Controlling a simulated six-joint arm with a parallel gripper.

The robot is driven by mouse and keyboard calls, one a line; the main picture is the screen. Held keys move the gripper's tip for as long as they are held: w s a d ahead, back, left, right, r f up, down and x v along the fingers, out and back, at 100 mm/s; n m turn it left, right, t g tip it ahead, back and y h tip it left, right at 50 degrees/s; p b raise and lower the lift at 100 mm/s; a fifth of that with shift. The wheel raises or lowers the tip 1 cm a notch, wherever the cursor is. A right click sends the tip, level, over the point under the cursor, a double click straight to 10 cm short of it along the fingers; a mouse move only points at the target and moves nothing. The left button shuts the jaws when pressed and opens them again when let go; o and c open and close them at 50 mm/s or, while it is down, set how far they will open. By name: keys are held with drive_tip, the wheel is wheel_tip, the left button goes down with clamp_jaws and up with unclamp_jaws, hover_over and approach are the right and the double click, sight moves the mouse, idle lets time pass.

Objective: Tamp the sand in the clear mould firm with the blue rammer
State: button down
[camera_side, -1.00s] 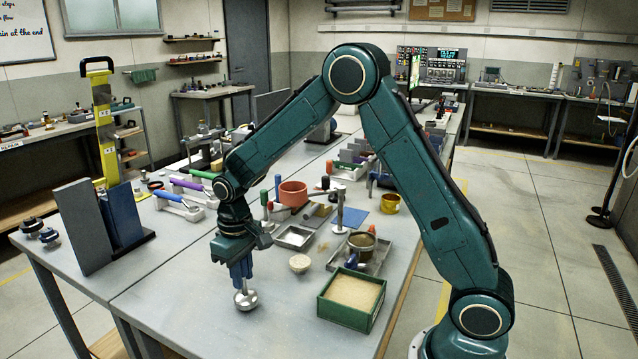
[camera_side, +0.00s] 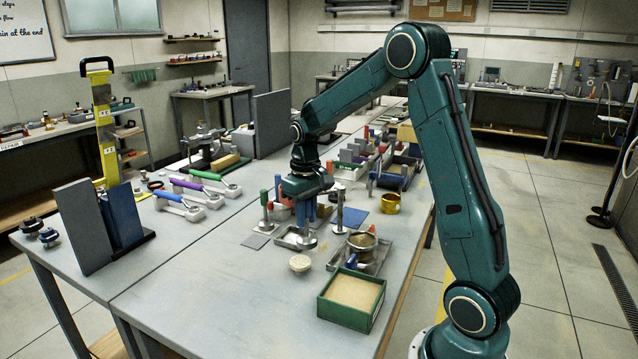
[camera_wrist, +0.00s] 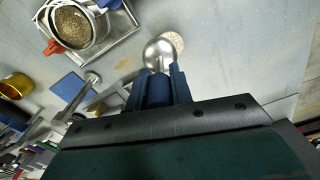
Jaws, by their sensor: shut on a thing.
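My gripper (camera_side: 307,207) is shut on the blue rammer (camera_wrist: 159,90), whose blue handle lies between the fingers; my gripper also shows in the wrist view (camera_wrist: 158,88). The rammer's round steel head (camera_wrist: 159,53) points down. In the side view the head (camera_side: 306,241) appears over or just in front of a shallow metal tray (camera_side: 285,238); its height is hard to tell. A small round mould of pale sand (camera_side: 300,263) stands on the bench just in front of the head. In the wrist view the head partly covers the sand (camera_wrist: 177,41).
A green box of sand (camera_side: 350,297) stands at the front right. A sieve (camera_side: 362,242) sits in a metal tray to the right. Upright tools with green (camera_side: 265,208) and grey (camera_side: 340,207) handles flank my gripper.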

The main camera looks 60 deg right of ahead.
drive_tip(key=s+d+r+m, duration=0.2)
drive_tip(key=s+d+r, duration=0.3)
drive_tip(key=s+d, duration=0.5)
drive_tip(key=shift+s+d+r+m, duration=0.15)
drive_tip(key=shift+s+d+m, duration=0.25)
drive_tip(key=shift+d, duration=0.15)
drive_tip(key=shift+w, duration=0.1)
drive_tip(key=shift+f, duration=1.9)
drive_tip(key=shift+f, duration=0.15)
drive_tip(key=shift+f, duration=1.6)
drive_tip(key=shift+f, duration=0.25)
drive_tip(key=shift+r, duration=0.1)
drive_tip(key=shift+r, duration=2.5)
